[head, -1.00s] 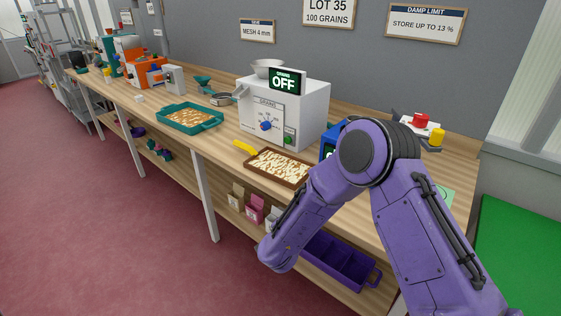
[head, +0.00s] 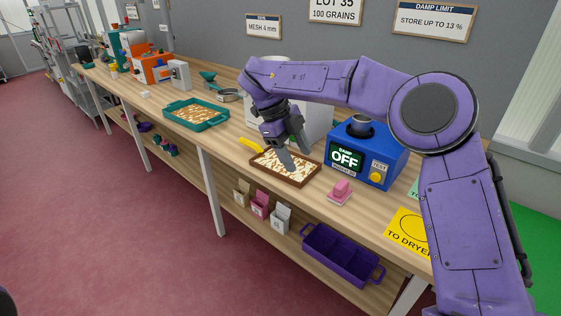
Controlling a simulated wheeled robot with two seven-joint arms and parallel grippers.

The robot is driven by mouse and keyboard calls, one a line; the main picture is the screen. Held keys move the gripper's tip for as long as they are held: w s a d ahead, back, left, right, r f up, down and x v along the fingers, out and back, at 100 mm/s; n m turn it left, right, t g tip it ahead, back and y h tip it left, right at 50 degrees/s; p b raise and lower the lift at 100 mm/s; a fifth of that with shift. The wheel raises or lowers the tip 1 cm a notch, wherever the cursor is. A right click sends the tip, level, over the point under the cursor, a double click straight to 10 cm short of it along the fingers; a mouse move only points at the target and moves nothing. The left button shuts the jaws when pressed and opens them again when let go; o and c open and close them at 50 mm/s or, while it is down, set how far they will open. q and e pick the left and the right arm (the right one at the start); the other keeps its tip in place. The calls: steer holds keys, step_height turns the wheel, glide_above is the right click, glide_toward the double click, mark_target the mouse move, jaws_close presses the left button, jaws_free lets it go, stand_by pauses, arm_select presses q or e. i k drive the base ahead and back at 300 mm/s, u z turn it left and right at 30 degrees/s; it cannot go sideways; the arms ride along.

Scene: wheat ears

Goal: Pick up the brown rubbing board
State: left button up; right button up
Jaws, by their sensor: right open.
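The brown rubbing board (head: 274,174) lies on the wooden bench in the head view. It is a shallow brown-rimmed board covered with pale ears or grains, and a yellow handle (head: 250,145) shows at its left end. My right gripper (head: 294,157) reaches in from the right, points down and is open with nothing between its fingers. Its fingertips are over the board's right half; whether they touch it I cannot tell. The gripper and forearm hide part of the board's back edge. My left gripper is not in view.
A blue meter (head: 368,158) reading OFF stands right of the board, with a pink block (head: 341,189) in front of it. A white machine (head: 312,128) stands behind, partly hidden by my arm. A teal tray (head: 197,115) is to the left. A purple crate (head: 340,258) sits on the lower shelf.

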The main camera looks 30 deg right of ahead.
mark_target(266, 160)
steer(key=i, duration=1.45)
